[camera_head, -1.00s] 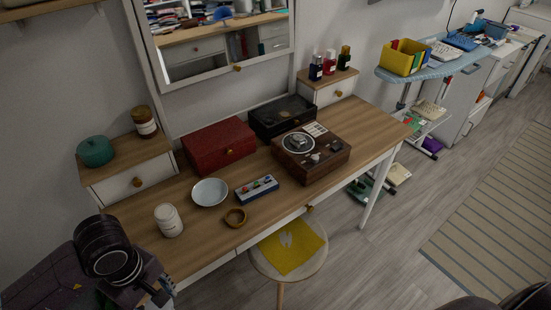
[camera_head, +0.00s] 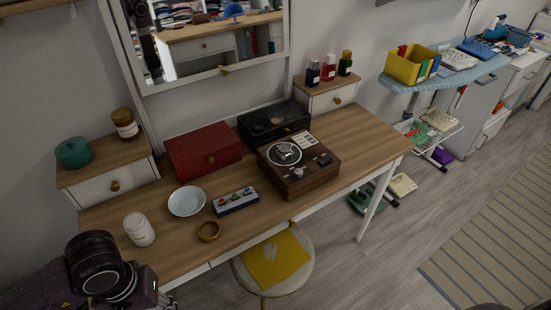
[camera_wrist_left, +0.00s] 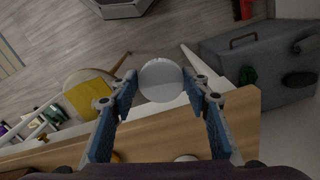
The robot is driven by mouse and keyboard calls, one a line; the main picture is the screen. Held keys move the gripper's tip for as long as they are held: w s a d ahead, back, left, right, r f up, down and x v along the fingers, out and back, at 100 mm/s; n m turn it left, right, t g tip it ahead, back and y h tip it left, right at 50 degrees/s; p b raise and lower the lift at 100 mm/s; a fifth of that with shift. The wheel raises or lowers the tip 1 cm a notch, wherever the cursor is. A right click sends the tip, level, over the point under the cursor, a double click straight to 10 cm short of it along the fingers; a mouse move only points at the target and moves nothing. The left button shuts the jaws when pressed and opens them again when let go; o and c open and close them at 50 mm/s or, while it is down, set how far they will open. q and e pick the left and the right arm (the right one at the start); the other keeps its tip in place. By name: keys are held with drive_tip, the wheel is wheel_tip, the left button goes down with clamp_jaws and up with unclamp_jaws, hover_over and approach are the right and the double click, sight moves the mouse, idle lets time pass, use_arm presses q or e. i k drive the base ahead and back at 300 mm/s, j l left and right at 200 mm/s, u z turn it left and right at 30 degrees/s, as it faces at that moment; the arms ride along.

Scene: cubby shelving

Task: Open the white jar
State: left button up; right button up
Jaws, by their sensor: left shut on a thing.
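The white jar (camera_head: 139,229) stands upright on the wooden desk (camera_head: 262,212), left of the pale bowl (camera_head: 187,201). A white round thing at the bottom of the wrist view, probably the jar (camera_wrist_left: 187,158), is mostly hidden by my arm. My left gripper (camera_wrist_left: 161,88) is shut on a round pale disc (camera_wrist_left: 161,74), which looks like the jar's lid; it hangs clear of the desk top. In the head view only my left wrist housing shows at lower left, and its fingers are hidden. My right gripper is not in view.
A brown ring-shaped dish (camera_head: 208,231) and a colored button box (camera_head: 235,201) lie near the jar. A red box (camera_head: 203,150), black box (camera_head: 274,121) and wooden turntable box (camera_head: 298,165) stand behind and right. A stool with yellow cloth (camera_head: 273,262) stands at the desk's front.

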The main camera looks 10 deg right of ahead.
sight(137, 225)
drive_tip(key=i+l, duration=0.1)
drive_tip(key=l, duration=0.35)
drive_tip(key=i+l, duration=0.1)
drive_tip(key=l, duration=0.35)
drive_tip(key=i+l, duration=0.15)
drive_tip(key=l, duration=0.25)
drive_tip(key=i+l, duration=0.1)
drive_tip(key=l, duration=0.35)
drive_tip(key=i+l, duration=0.1)
drive_tip(key=l, duration=0.35)
drive_tip(key=i+l, duration=0.1)
drive_tip(key=l, duration=0.35)
drive_tip(key=u, duration=0.05)
